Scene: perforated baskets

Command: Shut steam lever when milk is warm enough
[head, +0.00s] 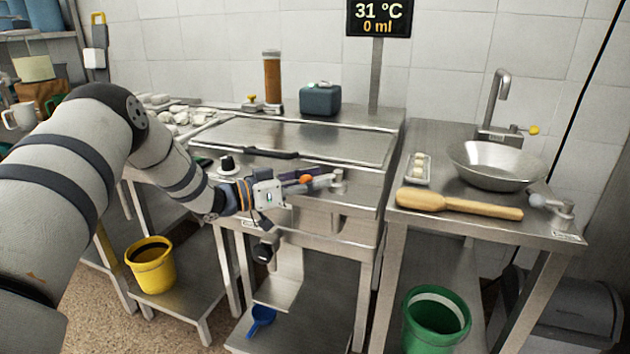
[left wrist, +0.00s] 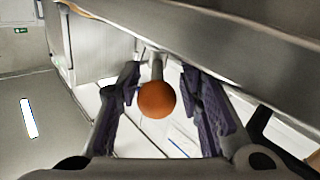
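The lever's orange knob (head: 306,179) shows at the front of the steel machine, with a metal lever arm (head: 322,183) running right from it to a small post. In the left wrist view the orange knob (left wrist: 157,99) sits between the two dark fingers of my left gripper (left wrist: 160,100), with a gap on each side. My left gripper (head: 300,182) is open around the knob in the head view. A display (head: 378,17) reads 31 °C and 0 ml. I cannot make out any milk. My right gripper is out of view.
On the right counter (head: 480,235) are a steel bowl (head: 497,165), a wooden paddle (head: 458,204), a small tray (head: 418,169) and a grey fitting (head: 557,208). A yellow bucket (head: 151,265) and green bin (head: 436,320) stand below.

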